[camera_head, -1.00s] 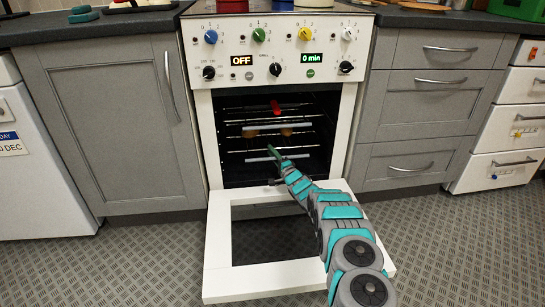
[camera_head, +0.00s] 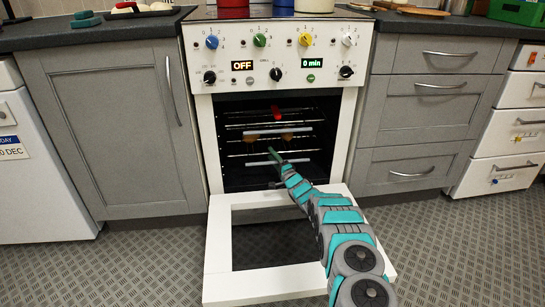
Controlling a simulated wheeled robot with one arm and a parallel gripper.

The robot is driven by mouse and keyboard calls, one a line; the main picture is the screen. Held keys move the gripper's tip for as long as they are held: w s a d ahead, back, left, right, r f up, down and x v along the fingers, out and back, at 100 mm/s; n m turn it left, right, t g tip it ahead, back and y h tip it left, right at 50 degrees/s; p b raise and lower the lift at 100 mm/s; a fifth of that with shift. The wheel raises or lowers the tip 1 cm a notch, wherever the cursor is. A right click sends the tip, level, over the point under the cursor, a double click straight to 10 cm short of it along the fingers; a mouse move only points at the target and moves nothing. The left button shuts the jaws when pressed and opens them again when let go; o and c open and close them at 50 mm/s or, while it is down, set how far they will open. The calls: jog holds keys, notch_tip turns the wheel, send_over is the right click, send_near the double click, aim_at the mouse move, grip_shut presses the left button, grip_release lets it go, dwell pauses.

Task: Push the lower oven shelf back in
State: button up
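The oven (camera_head: 203,130) stands open, with its white door (camera_head: 217,250) folded down flat in front. Inside, an upper shelf's pale front bar (camera_head: 310,130) crosses the opening, with small brown items and a red item near it. The lower oven shelf (camera_head: 300,161) shows as a second pale bar below, partly behind my arm's tip. My gripper (camera_head: 273,155) reaches over the door into the opening, in front of or at that lower bar. It is small and dark there, so I cannot tell whether it touches the bar or whether its fingers are open.
Grey cupboards (camera_head: 115,125) and drawers (camera_head: 415,115) flank the oven. Knobs and displays line the panel above the opening. Red and blue pots (camera_head: 233,9) stand on the hob. The patterned floor (camera_head: 450,250) is clear to the right of the door.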

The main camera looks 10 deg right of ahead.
jog(key=shift+f, duration=0.1)
jog(key=v, duration=0.7)
jog(key=shift+s+d, duration=0.15)
jog(key=shift+s, duration=0.25)
